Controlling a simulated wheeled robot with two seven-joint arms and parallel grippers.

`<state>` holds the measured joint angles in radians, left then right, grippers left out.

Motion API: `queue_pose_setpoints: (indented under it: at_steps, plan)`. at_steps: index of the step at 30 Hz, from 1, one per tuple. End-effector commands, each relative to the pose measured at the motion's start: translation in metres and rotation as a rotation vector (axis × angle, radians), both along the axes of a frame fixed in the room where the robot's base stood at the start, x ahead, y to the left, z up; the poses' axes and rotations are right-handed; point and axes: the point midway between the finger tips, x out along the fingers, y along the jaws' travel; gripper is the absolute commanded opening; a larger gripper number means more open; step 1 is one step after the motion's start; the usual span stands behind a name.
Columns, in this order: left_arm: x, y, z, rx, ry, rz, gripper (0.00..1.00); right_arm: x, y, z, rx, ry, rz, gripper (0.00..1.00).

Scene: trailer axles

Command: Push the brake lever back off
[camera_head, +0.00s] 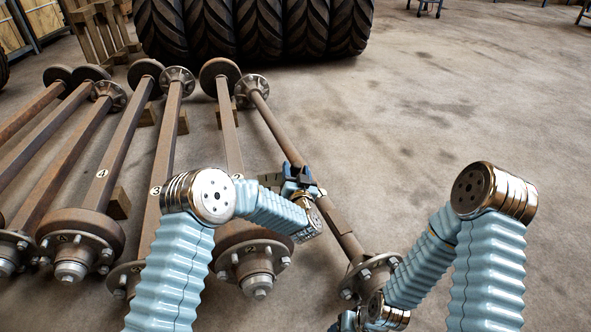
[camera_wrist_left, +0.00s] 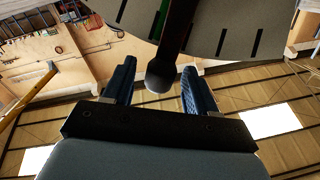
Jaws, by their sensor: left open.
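In the left wrist view, a dark bar with a rounded end (camera_wrist_left: 161,72), which looks like the brake lever, hangs down from the top between the two blue fingers of my left gripper (camera_wrist_left: 158,85). The fingers are open, with gaps visible on both sides of the bar. In the head view my left gripper (camera_head: 300,180) is over the rightmost axle (camera_head: 281,131), around the middle of its shaft; I cannot make out the lever there. My right gripper (camera_head: 350,320) is at the bottom edge, mostly hidden and cut off, near that axle's front hub (camera_head: 367,276).
Several rusty axles lie side by side on the left, some on wooden blocks (camera_head: 118,204). Large tyres (camera_head: 258,28) stand behind them. The concrete floor (camera_head: 450,110) at the right is clear. A grey slotted plate (camera_wrist_left: 225,35) is behind the bar in the wrist view.

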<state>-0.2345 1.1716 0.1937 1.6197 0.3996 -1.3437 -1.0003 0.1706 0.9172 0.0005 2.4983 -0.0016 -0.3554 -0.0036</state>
Motion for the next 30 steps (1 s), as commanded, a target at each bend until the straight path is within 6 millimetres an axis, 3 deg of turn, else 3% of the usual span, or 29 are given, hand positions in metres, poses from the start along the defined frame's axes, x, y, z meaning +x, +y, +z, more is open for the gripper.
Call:
queue_pose_setpoints:
  at_steps: [4,13,24,30]
  plan:
    - [0.0109,0.0013,0.0004,0.0,-0.001,0.001,0.57,0.0,0.0001,-0.0006,0.0,0.0,0.0,0.56]
    - [0.0126,0.0014,0.0003,0.001,0.0,-0.001,0.55,0.0,0.0002,-0.0005,0.0,0.0,0.0,0.56]
    - [0.0123,0.0012,0.0002,0.0,0.0,-0.001,0.0,0.0,0.0001,-0.0005,0.0,0.0,0.0,0.56]
    - [0.012,0.0034,0.0005,-0.008,-0.003,-0.001,0.0,0.0,0.0002,-0.0024,0.0,0.0,0.0,0.56]
